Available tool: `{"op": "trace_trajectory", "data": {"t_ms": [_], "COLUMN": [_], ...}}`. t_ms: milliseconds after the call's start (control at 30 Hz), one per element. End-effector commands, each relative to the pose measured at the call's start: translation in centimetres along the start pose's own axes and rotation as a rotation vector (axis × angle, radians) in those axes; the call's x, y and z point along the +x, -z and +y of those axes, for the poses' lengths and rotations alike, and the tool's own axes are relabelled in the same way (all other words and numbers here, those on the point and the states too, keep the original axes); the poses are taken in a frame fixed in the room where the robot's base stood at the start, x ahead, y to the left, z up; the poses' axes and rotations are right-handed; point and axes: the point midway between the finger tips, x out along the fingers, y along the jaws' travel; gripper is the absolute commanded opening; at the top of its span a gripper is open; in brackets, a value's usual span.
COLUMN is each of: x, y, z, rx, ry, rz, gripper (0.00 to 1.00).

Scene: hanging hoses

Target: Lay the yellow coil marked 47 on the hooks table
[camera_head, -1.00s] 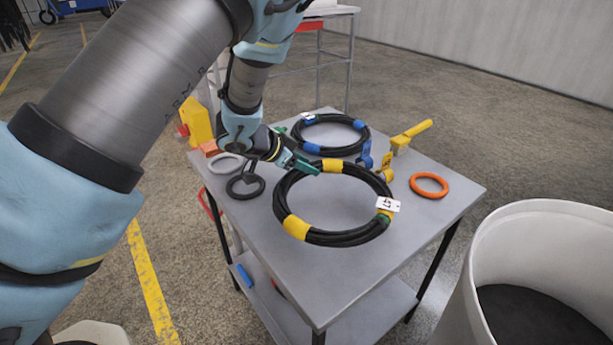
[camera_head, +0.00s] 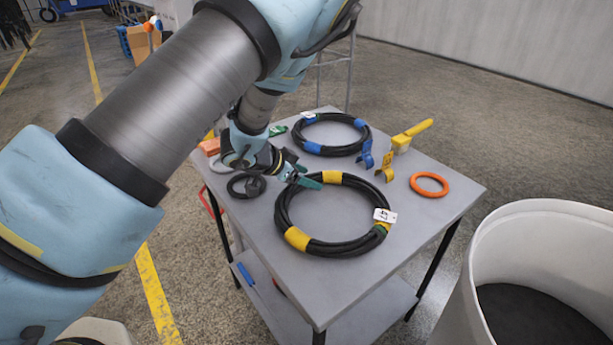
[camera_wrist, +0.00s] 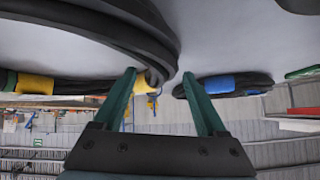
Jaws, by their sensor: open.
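The black coil with yellow tape bands and a white tag reading 47 (camera_head: 297,239) lies flat on the grey table (camera_head: 330,283), towards its front. In the wrist view the coil (camera_wrist: 130,35) passes close to the fingertips, by the left finger. My gripper (camera_head: 309,181) is open at the coil's far left edge, low over the table. It also shows in the wrist view (camera_wrist: 160,82) with its two green fingers apart. I cannot tell if a finger touches the coil. A blue hook (camera_head: 366,155) and a yellow hook (camera_head: 386,167) stand behind the coil.
A blue-banded coil (camera_head: 312,148) lies at the back of the table. An orange ring (camera_head: 429,184) and a yellow-handled tool (camera_head: 402,142) lie at the right. A dark ring (camera_head: 238,187) lies at the left. A white bin (camera_head: 560,225) stands right of the table.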

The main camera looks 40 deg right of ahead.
Motion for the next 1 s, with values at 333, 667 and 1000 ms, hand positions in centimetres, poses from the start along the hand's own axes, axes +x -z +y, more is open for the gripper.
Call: {"op": "trace_trajectory", "data": {"t_ms": [333, 667, 1000], "x": [-2.1, -8.5, -11.8], "y": [0.1, 0.1, 0.0], "z": [-0.1, -0.1, 0.0], "rx": [-0.002, -0.003, 0.000], "ry": [0.003, 0.003, 0.001], "rz": [0.003, 0.004, 0.001], "gripper": [0.74, 0.74, 0.74]}}
